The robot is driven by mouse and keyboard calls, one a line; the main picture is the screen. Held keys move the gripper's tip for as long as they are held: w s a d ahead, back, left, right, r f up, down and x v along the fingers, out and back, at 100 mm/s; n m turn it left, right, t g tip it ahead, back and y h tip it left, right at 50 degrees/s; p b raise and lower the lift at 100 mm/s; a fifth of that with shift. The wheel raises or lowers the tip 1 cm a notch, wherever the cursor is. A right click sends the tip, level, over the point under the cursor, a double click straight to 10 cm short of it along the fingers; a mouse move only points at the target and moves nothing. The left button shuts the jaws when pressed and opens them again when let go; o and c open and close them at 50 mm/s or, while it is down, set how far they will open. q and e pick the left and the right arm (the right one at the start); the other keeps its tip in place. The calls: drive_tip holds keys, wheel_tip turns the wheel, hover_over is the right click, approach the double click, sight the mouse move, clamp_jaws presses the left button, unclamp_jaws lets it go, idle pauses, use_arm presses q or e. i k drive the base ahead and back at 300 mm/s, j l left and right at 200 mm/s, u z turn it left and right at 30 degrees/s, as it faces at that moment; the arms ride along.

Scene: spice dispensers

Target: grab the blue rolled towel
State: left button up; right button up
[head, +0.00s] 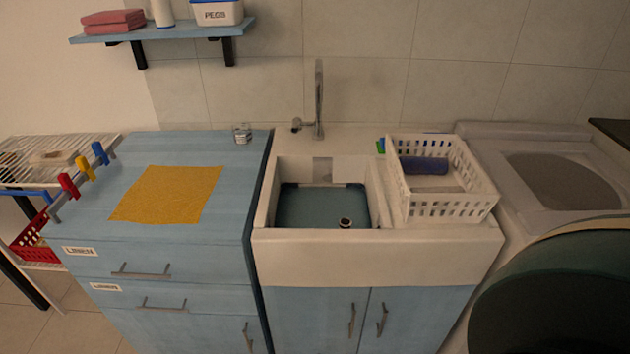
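The blue rolled towel (423,166) lies on its side inside a white slotted basket (447,207). The basket stands on the right side of the sink unit, to the right of the basin. The towel is near the back left of the basket, and its lower edge is partly hard to make out. Neither of my grippers shows in the head view.
The sink basin (322,206) holds a small dark-and-white round thing (345,222). A tall tap (318,100) rises behind it. A yellow cloth (168,194) lies on the blue counter (228,218). A washing machine (562,180) stands at the right. A shelf (170,31) hangs above left.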

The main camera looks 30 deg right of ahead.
sight(411, 164)
drive_tip(key=z, duration=1.7)
drive_tip(key=i+z, duration=0.2)
drive_tip(key=z, duration=0.15)
drive_tip(key=i+j+z, duration=0.2)
drive_tip(key=z, duration=0.15)
drive_tip(key=i+j+z, duration=0.15)
drive_tip(key=z, duration=0.15)
